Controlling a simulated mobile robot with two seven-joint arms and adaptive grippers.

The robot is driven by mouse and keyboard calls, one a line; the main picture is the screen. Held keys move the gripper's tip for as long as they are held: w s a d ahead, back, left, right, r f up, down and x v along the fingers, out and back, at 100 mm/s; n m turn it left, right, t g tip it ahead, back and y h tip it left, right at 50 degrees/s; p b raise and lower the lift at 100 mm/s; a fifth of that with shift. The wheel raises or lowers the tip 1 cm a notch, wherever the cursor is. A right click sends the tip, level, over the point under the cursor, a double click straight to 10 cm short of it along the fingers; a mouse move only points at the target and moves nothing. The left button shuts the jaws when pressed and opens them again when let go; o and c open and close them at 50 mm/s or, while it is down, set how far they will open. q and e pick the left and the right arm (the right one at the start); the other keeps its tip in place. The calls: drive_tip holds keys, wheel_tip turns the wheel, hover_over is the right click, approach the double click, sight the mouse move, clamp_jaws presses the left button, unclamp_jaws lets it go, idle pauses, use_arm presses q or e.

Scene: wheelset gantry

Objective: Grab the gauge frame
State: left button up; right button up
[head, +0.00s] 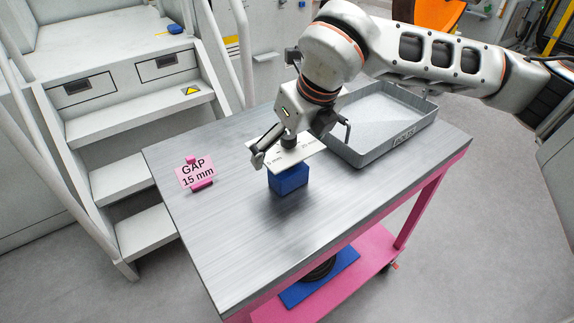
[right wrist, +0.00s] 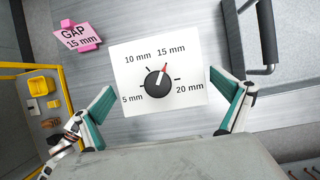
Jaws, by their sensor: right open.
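The gauge frame appears as a white plate with a black dial on a blue block (head: 288,180), standing on the table. The white plate (right wrist: 130,62) carries marks from 5 mm to 20 mm. The black dial (right wrist: 157,84) has a red pointer turned toward 15 mm. My right gripper (head: 301,145) is over the plate, fingers spread to either side of it. In the right wrist view my right gripper (right wrist: 163,83) is open and empty, with teal-padded fingers apart from the dial. The plate hides the block there. My left gripper is not in view.
A pink sign (head: 197,174) reading "GAP 15 mm" stands at the table's left. A grey tray (head: 374,158) sits at the back right, close to my right gripper. The grey tabletop (head: 235,240) is clear in front. White stairs (head: 140,180) adjoin the left.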

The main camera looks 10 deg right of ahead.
drive_tip(key=shift+x, duration=1.2)
drive_tip(key=shift+r, duration=0.1)
drive_tip(key=c, duration=1.2)
drive_tip(key=shift+c, duration=0.2)
